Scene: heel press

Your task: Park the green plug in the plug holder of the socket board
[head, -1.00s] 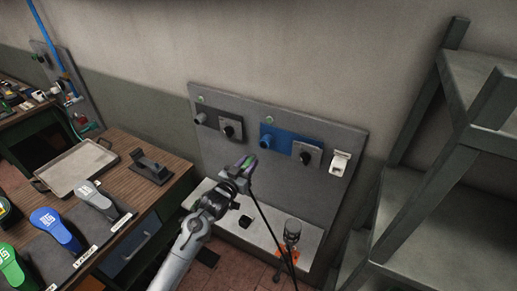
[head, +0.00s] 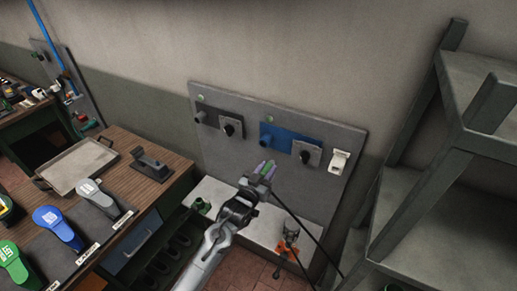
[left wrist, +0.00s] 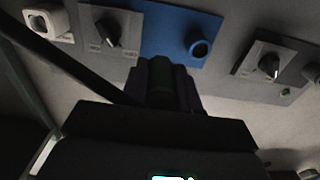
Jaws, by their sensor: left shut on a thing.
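My left gripper (head: 265,172) is shut on the green plug (head: 264,168), in front of the socket board (head: 225,155) and below its blue panel. In the left wrist view the dark green plug (left wrist: 160,80) shows between the fingers and points toward the board. A black cable (head: 295,215) runs from the gripper down to the right. The white plug holder (head: 339,162) is at the board's right end, apart from the plug; it also shows at the top left of the left wrist view (left wrist: 47,22). My right gripper is not in view.
The blue panel (head: 282,138) has a blue socket (head: 266,140), with a knob (head: 306,157) beside it. A grey socket (head: 200,117) is further left. A pale ledge (head: 225,198) below holds a green item (head: 202,206). A metal shelf (head: 440,185) stands right.

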